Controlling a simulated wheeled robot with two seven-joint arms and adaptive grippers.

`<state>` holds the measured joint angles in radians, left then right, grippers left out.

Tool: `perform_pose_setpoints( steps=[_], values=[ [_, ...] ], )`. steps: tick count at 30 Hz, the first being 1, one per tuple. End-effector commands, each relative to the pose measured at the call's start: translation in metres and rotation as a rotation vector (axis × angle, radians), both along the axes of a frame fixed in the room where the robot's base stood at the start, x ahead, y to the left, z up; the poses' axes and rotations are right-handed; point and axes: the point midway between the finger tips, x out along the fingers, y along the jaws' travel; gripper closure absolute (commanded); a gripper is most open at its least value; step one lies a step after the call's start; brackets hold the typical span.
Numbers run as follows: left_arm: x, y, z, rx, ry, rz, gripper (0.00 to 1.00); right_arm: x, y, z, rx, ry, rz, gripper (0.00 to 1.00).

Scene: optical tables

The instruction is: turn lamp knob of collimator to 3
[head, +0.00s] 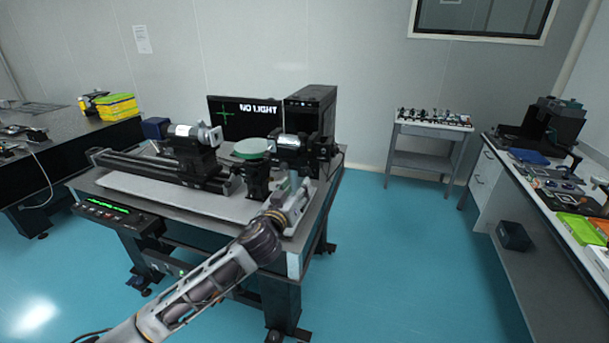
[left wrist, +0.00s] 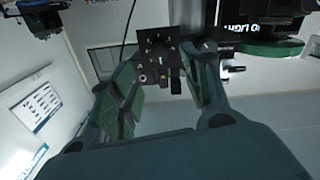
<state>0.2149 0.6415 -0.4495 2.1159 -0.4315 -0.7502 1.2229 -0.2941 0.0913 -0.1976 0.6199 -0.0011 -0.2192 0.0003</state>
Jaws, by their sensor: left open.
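A small black panel (left wrist: 150,62) with white markings shows between my fingers in the left wrist view. A dark knob (left wrist: 161,52) is on it; its setting is too small to read. My left gripper (left wrist: 165,82) is open, one finger on each side of the panel, and does not appear to grip it. In the head view the left gripper (head: 300,194) is over the right front part of the optical table (head: 264,236), below a black instrument with a silver cylinder (head: 290,146). The panel cannot be made out in the head view. The right gripper is not in view.
A green disc (head: 251,147) on a black stand is left of the gripper. A second cylinder instrument (head: 190,137) stands on the rail. The monitor (head: 243,115) reads "NO LIGHT". A green-lit control box (head: 108,210) is at the table's front left.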

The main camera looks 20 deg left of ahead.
Motion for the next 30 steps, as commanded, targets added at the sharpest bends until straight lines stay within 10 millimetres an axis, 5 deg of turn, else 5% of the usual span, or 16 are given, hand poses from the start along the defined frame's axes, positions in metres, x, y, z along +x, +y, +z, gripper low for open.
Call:
perform_pose_setpoints(
  steps=[14,30],
  values=[
    [0.04,-0.001,0.001,0.0,-0.001,0.0,0.52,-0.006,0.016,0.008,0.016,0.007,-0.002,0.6],
    [0.077,-0.003,0.0,0.0,0.0,0.0,0.52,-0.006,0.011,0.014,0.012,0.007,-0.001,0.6]
  ],
)
